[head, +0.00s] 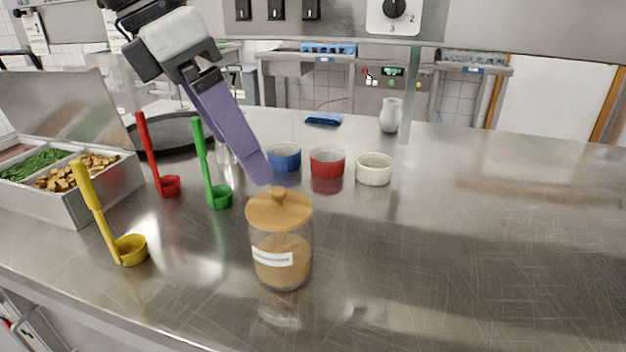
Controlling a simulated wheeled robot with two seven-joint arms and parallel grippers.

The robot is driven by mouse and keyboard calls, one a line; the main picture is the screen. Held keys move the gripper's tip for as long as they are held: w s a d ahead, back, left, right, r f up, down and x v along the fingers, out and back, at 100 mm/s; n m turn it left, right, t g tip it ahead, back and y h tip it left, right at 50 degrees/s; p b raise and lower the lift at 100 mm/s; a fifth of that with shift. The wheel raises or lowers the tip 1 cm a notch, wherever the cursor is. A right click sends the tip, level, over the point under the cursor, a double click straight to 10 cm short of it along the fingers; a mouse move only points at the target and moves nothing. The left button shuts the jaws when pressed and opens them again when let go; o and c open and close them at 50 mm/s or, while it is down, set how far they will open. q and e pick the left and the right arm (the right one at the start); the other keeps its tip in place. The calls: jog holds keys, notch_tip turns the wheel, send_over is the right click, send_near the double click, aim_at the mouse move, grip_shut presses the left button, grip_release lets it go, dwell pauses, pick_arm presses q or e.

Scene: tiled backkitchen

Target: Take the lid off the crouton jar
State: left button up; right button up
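The crouton jar (283,260) is clear, holds brown contents and has a white label on its front. It stands upright on the steel counter. Its round wooden lid (281,212) with a small knob (279,195) sits on top. My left gripper (263,178) reaches down from the upper left with its purple fingers. Its tips appear just above and left of the knob; whether they touch it I cannot tell. The fingers overlap in this view, so their opening is hidden. My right gripper is out of view.
Yellow (130,250), red (169,186) and green (219,197) ladles stand left of the jar. A steel food container (110,197) is at far left. Blue (285,157), red (327,163) and white (374,169) bowls stand behind the jar. The counter's right side is clear.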

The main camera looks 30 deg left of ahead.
aim_at(271, 193)
pick_arm(q)
jog(key=x, duration=0.4)
jog(key=shift+d+x, duration=0.15)
jog(key=shift+x, duration=1.35)
jog(key=shift+d+x, duration=0.15)
jog(key=shift+x, duration=1.35)
jog(key=shift+r, duration=0.15)
jog(key=c, duration=1.1)
jog(key=shift+w, duration=0.1)
